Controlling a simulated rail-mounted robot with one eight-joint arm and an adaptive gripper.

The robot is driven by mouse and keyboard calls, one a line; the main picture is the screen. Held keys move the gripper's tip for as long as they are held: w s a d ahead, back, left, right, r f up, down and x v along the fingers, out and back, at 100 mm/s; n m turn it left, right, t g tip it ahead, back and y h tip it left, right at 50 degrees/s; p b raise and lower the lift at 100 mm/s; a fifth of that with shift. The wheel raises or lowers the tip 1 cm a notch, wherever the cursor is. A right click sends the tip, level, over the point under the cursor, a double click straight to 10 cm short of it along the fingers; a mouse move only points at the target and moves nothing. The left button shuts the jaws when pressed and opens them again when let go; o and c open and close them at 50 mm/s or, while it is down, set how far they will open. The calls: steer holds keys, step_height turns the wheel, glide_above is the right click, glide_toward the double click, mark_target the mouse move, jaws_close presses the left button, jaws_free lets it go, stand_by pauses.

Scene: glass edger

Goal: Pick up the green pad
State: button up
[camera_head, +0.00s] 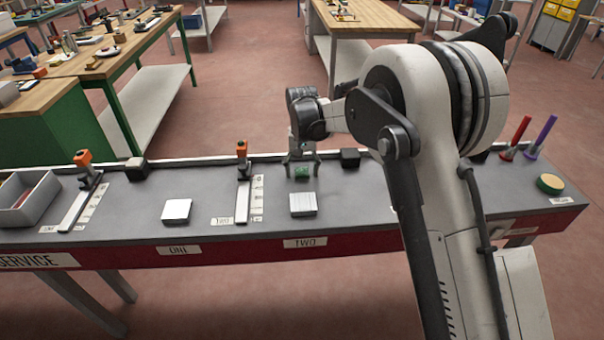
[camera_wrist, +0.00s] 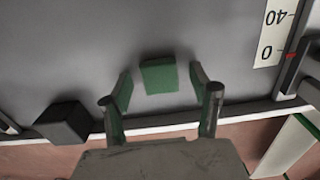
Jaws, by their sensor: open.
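A small green block-like pad (camera_head: 302,173) lies on the grey bench top, behind the silver plate at TWO. In the wrist view the green pad (camera_wrist: 159,75) lies between the fingertips of my gripper (camera_wrist: 161,84), with a gap on each side. My gripper (camera_head: 303,160) points down over the pad in the head view, open and empty. Its fingers have green inner faces. I cannot tell exactly how high the fingertips are above the bench.
Silver plates lie at ONE (camera_head: 176,211) and TWO (camera_head: 304,204). A black block (camera_wrist: 65,122) is near my gripper. An orange-topped gauge (camera_head: 242,190) stands left of it.

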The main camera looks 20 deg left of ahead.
steer(key=c, duration=0.8)
steer(key=shift+r, duration=0.1)
